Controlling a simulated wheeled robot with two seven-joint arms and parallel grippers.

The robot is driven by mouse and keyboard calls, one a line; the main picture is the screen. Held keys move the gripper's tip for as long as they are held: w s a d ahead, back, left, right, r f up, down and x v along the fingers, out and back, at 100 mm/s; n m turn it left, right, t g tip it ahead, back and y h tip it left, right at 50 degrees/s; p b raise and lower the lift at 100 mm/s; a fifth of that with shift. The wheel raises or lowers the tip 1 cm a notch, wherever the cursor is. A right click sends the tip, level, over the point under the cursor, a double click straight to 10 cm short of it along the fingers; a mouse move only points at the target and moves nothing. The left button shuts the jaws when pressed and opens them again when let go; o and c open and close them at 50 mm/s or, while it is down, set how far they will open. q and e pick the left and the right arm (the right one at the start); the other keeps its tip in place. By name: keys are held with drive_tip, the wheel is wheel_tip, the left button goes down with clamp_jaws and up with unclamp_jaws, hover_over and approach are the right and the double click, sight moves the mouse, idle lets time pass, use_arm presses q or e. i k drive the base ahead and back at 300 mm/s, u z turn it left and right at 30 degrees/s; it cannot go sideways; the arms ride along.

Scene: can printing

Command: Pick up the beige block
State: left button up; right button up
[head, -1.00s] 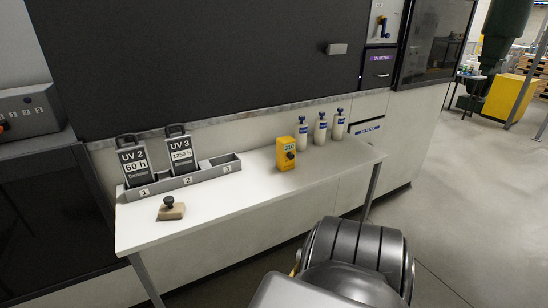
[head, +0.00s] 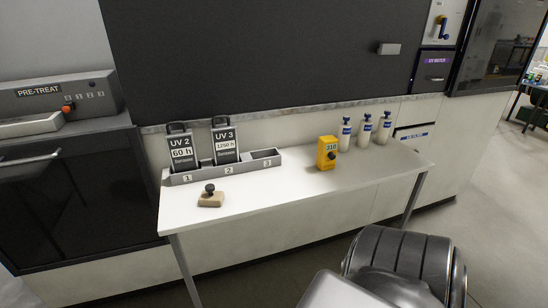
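The beige block (head: 211,200) lies on the left part of the white table (head: 290,193), close to the front edge. It has a dark round knob (head: 210,188) standing on its top. Nothing is touching the block. Neither of my grippers shows in the head view. A dark rounded part of my own body is at the bottom right, apart from the table.
Behind the block is a grey rack (head: 222,170) with numbered slots, holding the UV 2 (head: 181,152) and UV 3 (head: 224,143) units; slot 3 looks empty. A yellow device (head: 327,153) and several white bottles (head: 364,131) stand farther right. The table's front middle is clear.

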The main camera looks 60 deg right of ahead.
sight(208, 197)
drive_tip(key=z, duration=0.65)
drive_tip(key=k, duration=0.65)
drive_tip(key=u, duration=1)
drive_tip(key=i, duration=1.55)
drive_tip(key=z, duration=1)
drive_tip(key=i, duration=0.6)
drive_tip(key=z, duration=0.5)
